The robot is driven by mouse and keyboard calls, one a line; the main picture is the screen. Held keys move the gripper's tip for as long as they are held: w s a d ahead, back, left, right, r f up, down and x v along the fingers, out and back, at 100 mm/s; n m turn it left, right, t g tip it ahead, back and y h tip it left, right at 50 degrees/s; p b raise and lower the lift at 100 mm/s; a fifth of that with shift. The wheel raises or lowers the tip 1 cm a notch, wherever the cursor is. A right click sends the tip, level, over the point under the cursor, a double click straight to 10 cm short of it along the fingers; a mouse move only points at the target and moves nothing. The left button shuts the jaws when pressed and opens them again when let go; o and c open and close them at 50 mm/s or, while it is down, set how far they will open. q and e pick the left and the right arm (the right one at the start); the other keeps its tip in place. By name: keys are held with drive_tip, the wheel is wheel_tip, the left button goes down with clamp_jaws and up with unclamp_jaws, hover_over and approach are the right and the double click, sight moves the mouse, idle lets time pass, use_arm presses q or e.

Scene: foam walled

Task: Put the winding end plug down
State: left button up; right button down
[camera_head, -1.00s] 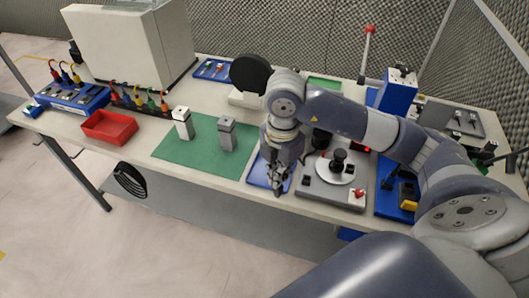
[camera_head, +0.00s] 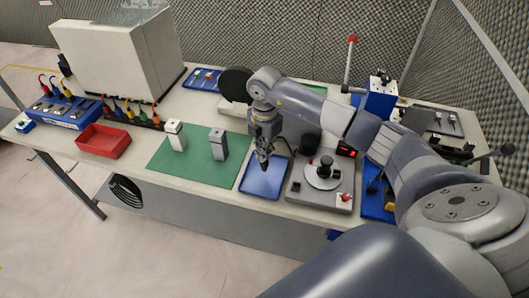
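My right gripper (camera_head: 263,156) points down over the back part of a blue tray (camera_head: 262,184) near the front edge of the bench. Its fingers are small and dark here, and I cannot tell whether they are open or shut. I cannot make out a winding end plug in them or on the tray. The visible front part of the tray looks bare. My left gripper is not in view.
A grey fixture with a round plate (camera_head: 323,172) stands close right of the tray. A green mat (camera_head: 200,169) with two upright blocks (camera_head: 176,135) (camera_head: 218,143) lies to the left. A red bin (camera_head: 103,141) is further left.

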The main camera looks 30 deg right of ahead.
drive_tip(key=shift+f+p, duration=0.3)
drive_tip(key=shift+f, duration=0.85)
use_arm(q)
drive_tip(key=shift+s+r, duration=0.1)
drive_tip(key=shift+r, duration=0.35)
use_arm(e)
drive_tip(key=c, duration=1.8)
unclamp_jaws()
drive_tip(key=shift+r, duration=0.25)
drive_tip(key=shift+r+b, duration=0.4)
use_arm(q)
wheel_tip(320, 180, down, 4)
drive_tip(key=b, duration=0.3)
use_arm(e)
wheel_tip(320, 180, up, 11)
drive_tip(key=shift+r, duration=0.1)
drive_tip(key=shift+a, duration=0.1)
